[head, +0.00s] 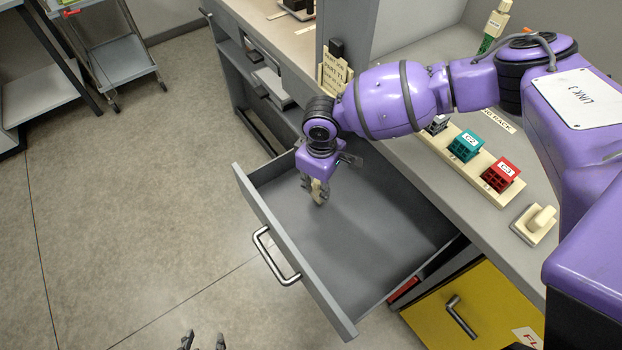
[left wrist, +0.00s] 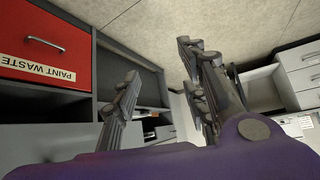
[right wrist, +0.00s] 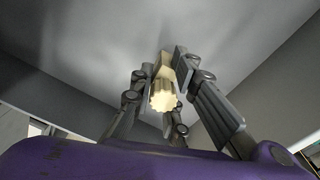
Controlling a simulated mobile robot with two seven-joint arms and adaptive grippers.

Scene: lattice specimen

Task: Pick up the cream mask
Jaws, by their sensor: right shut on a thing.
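A small cream piece (head: 318,192) with a fluted round end, apparently the cream mask, is between the fingers of my right gripper (head: 315,188). In the right wrist view the cream piece (right wrist: 162,96) stands between the fingers of the right gripper (right wrist: 167,75), which is shut on it. It is inside the open grey drawer (head: 380,225), over the bare drawer floor; I cannot tell whether it touches the floor. My left gripper (head: 204,341) is at the bottom edge of the head view; its fingers are spread and empty in the left wrist view (left wrist: 160,85).
The bench above the drawer carries a rack with a teal block (head: 465,146) and a red block (head: 502,173), and a cream knobbed piece (head: 540,220). A yellow drawer (head: 475,312) is at lower right. A red drawer (left wrist: 45,45) shows in the left wrist view.

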